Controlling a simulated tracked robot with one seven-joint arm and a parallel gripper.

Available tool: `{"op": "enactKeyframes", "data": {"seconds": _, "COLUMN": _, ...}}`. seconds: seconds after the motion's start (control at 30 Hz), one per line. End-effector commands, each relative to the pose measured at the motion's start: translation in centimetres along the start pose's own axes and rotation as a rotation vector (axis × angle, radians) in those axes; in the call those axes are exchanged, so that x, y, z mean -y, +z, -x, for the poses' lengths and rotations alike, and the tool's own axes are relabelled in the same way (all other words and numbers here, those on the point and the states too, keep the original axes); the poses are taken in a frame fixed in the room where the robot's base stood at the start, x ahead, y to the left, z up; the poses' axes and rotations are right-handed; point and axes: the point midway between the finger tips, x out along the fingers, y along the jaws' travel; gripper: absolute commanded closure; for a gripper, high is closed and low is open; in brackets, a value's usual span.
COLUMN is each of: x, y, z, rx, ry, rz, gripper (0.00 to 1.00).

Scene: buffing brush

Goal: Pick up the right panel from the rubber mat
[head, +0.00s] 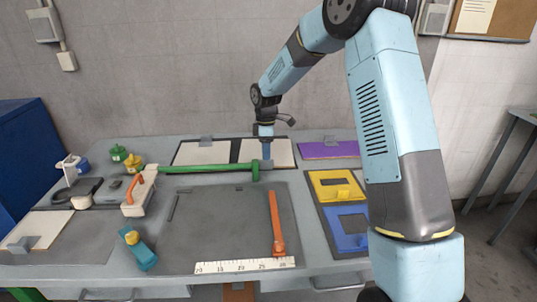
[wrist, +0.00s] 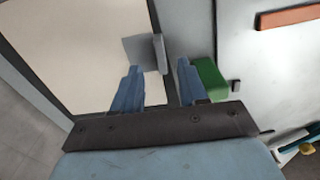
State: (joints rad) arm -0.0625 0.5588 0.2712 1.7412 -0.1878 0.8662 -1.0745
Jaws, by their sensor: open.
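The right panel (head: 281,152) is a cream sheet on a dark rubber mat (head: 235,151) at the back of the bench, beside a similar left panel (head: 203,154). In the wrist view the cream panel (wrist: 75,45) fills the left, with the mat's dark edge around it. A grey upright tab (wrist: 160,53) stands at the panel's edge. My gripper (head: 266,158) points down over the right panel. Its two blue fingers (wrist: 158,68) are open, apart, with the tab in line with the gap between them. Whether they touch the tab, I cannot tell.
A green bar (head: 200,168) ends in a green block (wrist: 207,80) close to my right finger in the wrist view. A purple panel (head: 328,149) lies to the right. A large grey mat (head: 215,225) with an orange bar (head: 277,220) lies in front.

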Motion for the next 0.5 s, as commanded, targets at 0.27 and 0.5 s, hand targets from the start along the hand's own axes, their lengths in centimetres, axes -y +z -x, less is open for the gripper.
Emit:
{"op": "enactKeyframes", "data": {"seconds": 0.27, "x": 0.1, "y": -0.2, "z": -3.6, "rx": 0.0, "ry": -0.001, "rz": 0.0, "gripper": 0.57}}
{"op": "enactKeyframes", "data": {"seconds": 0.5, "x": 0.0, "y": -0.2, "z": -3.9, "rx": 0.0, "ry": 0.0, "rz": 0.0, "gripper": 0.57}}
